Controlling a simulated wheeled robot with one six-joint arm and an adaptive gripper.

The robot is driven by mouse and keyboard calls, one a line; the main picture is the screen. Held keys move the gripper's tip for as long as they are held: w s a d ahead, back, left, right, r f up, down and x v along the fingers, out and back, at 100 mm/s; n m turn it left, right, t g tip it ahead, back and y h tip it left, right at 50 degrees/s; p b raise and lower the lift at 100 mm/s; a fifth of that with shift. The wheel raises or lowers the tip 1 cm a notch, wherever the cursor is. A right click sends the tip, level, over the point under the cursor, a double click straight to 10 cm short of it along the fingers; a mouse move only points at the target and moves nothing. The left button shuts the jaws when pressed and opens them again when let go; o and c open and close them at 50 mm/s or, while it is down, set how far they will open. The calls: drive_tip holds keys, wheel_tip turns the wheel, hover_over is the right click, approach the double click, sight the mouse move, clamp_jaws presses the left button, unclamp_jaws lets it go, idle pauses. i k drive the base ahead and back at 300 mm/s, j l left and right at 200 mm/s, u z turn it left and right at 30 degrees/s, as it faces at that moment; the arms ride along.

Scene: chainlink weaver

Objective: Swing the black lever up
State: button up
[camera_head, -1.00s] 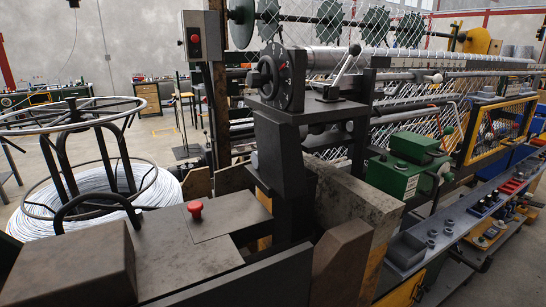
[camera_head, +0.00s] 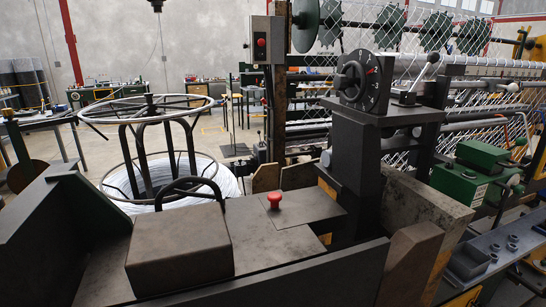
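I cannot tell for sure which part is the black lever. A black curved handle (camera_head: 190,187) arches over the back of a dark box (camera_head: 180,250) on the machine's near bench. A black round dial (camera_head: 376,84) with a black knob stands on a dark post right of centre. My gripper is not in view.
A red mushroom button (camera_head: 274,199) sits on the bench right of the dark box. A wire reel (camera_head: 150,180) stands behind it. A grey switch box (camera_head: 267,40) with a red button hangs on a post. Open floor (camera_head: 215,150) lies behind the reel.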

sight(432, 57)
drive_tip(key=i+l, duration=0.15)
drive_tip(key=l, duration=0.25)
drive_tip(key=i+l, duration=0.15)
drive_tip(key=l, duration=0.25)
drive_tip(key=i+l, duration=0.1)
drive_tip(key=l, duration=0.35)
drive_tip(key=i+l, duration=0.15)
drive_tip(key=l, duration=0.25)
drive_tip(key=i+l, duration=0.15)
drive_tip(key=l, duration=0.25)
drive_tip(key=i+l, duration=0.15)
drive_tip(key=l, duration=0.25)
drive_tip(key=i+l, duration=0.1)
drive_tip(key=l, duration=0.35)
drive_tip(key=i+l, duration=0.15)
drive_tip(key=l, duration=0.3)
drive_tip(key=i+l+u, duration=0.1)
drive_tip(key=l, duration=0.3)
drive_tip(key=i+l, duration=0.15)
drive_tip(key=l, duration=0.3)
drive_tip(key=i+l+u, duration=0.1)
drive_tip(key=l, duration=0.35)
drive_tip(key=i+l, duration=0.15)
drive_tip(key=l, duration=0.25)
drive_tip(key=l+u, duration=0.15)
drive_tip(key=u, duration=1.25)
